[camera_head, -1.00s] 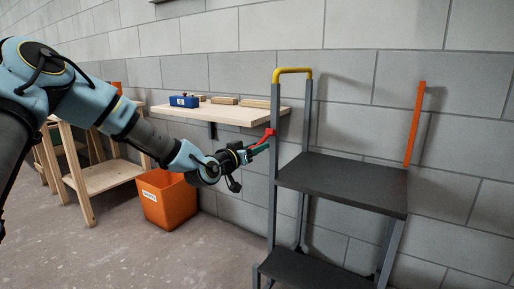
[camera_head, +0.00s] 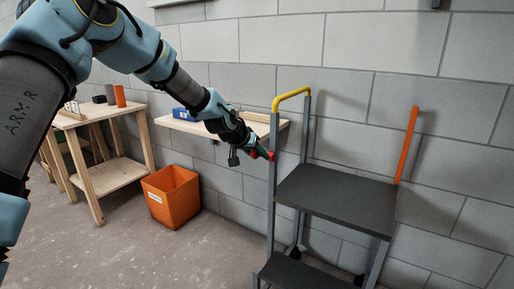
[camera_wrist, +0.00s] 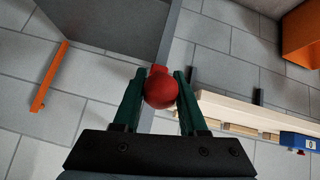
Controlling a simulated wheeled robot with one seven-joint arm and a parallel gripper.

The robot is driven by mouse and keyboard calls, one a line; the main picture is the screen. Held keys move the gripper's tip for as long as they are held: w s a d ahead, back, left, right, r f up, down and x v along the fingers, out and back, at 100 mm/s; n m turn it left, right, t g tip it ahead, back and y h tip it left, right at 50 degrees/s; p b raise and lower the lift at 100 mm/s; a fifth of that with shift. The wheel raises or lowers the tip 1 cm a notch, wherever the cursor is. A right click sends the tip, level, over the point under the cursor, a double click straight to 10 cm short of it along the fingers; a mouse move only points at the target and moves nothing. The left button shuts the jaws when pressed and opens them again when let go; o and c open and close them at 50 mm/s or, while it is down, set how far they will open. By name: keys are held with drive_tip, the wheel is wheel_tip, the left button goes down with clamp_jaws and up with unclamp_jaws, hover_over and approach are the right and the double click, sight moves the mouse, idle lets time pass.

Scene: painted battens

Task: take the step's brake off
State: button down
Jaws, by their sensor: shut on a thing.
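The step (camera_head: 335,185) is a dark grey two-tread unit with grey posts and a yellow handrail (camera_head: 292,98). Its brake is a short red lever (camera_head: 270,156) on the left post, ending in a red ball knob (camera_wrist: 161,90). My gripper (camera_head: 254,154) comes in from the upper left, beside the post. In the wrist view, my gripper's green fingers (camera_wrist: 159,98) are shut on the knob from both sides. The fingers partly hide the lever in the head view.
A wooden wall shelf (camera_head: 190,124) with a blue box (camera_head: 181,113) is close behind my wrist. An orange bin (camera_head: 172,196) and a wooden bench (camera_head: 120,170) are at left. An orange bar (camera_head: 407,145) is on the wall at right. Floor before the bin is clear.

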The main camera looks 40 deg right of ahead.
drive_tip(key=shift+w+d+r+g+y+p, duration=0.15)
drive_tip(key=shift+d+r+y+p, duration=0.15)
drive_tip(key=shift+r+y+p, duration=0.2)
drive_tip(key=shift+w+d+r+g+y+p, duration=0.15)
drive_tip(key=shift+d+r+y+p, duration=0.15)
drive_tip(key=shift+r+y+p, duration=0.25)
drive_tip(key=shift+d+r, duration=0.65)
drive_tip(key=shift+d, duration=0.1)
drive_tip(key=shift+h, duration=0.25)
drive_tip(key=c, duration=0.5)
unclamp_jaws()
drive_tip(key=shift+f, duration=0.15)
drive_tip(key=b+v, duration=0.2)
drive_tip(key=v, duration=0.8)
drive_tip(key=shift+a+r, duration=0.1)
drive_tip(key=shift+r, duration=0.3)
